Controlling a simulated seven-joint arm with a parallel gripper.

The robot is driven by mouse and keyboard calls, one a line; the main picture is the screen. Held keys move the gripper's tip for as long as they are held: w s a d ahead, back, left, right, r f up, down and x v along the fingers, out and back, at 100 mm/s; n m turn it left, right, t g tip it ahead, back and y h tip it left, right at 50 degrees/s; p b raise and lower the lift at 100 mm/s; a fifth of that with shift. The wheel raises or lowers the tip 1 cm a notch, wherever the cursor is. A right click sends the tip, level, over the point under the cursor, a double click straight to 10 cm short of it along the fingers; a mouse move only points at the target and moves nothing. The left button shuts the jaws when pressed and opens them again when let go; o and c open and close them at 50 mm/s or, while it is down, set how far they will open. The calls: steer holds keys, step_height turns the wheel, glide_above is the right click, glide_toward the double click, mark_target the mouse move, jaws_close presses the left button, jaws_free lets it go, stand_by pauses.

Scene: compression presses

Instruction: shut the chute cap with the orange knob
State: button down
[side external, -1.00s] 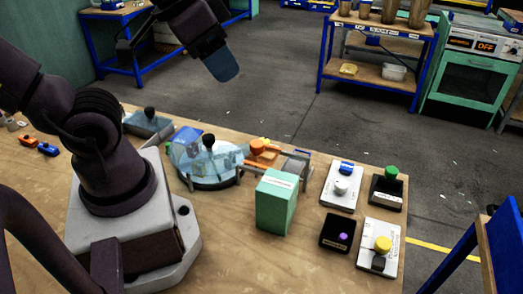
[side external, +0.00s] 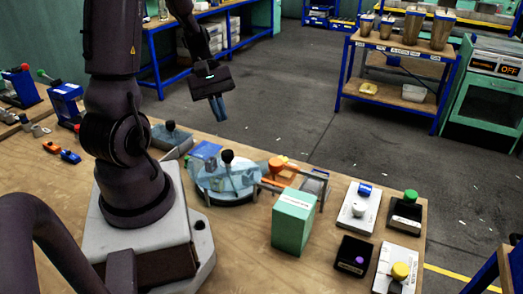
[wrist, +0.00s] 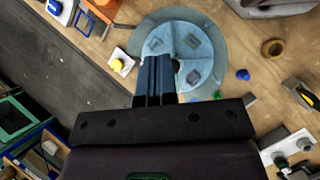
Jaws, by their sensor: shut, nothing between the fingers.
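An orange knob-like part (side external: 283,159) sits on an orange device (side external: 280,176) behind the green box in the side view. This looks like the chute, but I cannot tell which part is its cap or how far open it is. An orange piece (wrist: 101,10) shows at the top left of the wrist view, cut by the edge. My gripper (side external: 218,112) is shut and empty, high above and behind the bench, apart from the device. In the wrist view its fingers (wrist: 156,62) are together in front of the round clear-blue disc.
The clear-blue disc (side external: 222,194) with a black knob stands left of the orange device. A green box (side external: 293,224) stands in front of it. Small stations with a blue knob (side external: 364,189), green knob (side external: 410,196) and yellow knob (side external: 400,271) are at right.

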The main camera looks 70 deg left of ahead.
step_height(320, 180, down, 2)
steer(key=a+n+t+h, duration=0.2)
steer(key=a+n, duration=0.1)
steer(key=n, duration=0.1)
steer(key=n+t, duration=0.1)
steer(key=n, duration=0.1)
glide_toward(291, 174)
steer(key=s+f, duration=0.1)
steer(key=s+a+f, duration=0.1)
steer(key=s+f, duration=0.1)
steer(key=shift+s+a, duration=0.2)
steer(key=shift+a, duration=0.2)
steer(key=shift+w+d+r, duration=0.15)
steer(key=shift+w+d, duration=0.5)
steer(key=shift+d, duration=0.35)
steer(key=shift+w+d, duration=0.3)
steer(key=shift+d, duration=0.2)
steer(key=w+d, duration=0.5)
steer(key=shift+w+d, duration=0.1)
